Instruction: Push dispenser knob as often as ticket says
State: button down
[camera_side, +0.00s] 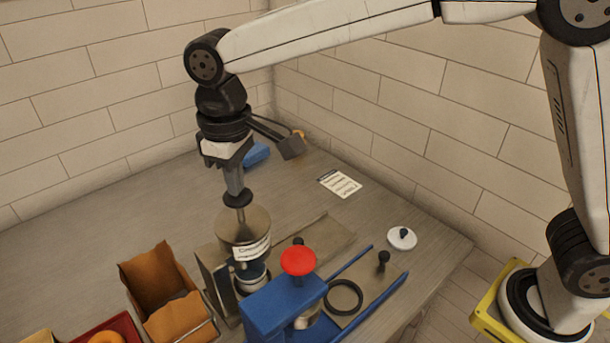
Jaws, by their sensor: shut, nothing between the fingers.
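The dispenser (240,225) is a metal cylinder with a white label, standing left of centre. Its black knob (238,200) sits on a thin rod above the cylinder. My gripper (236,188) points straight down with its fingers shut and empty. Its fingertips are right over the knob and appear to touch it; the exact contact is hard to tell. The white ticket (340,184) lies flat on the counter to the right, and its print is too small to read.
A blue device (275,310) with a red knob (298,261) stands close in front of the dispenser. A brown paper bag (165,287) is at left. A black ring (343,297) and white lid (402,238) lie at right. The counter (110,225) is clear at back left.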

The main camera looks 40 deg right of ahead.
jog(key=shift+f, duration=1.75)
jog(key=shift+r, duration=2.75)
jog(key=shift+f, duration=0.25)
jog(key=shift+f, duration=2.5)
jog(key=shift+r, duration=2.75)
jog(key=shift+r, duration=0.15)
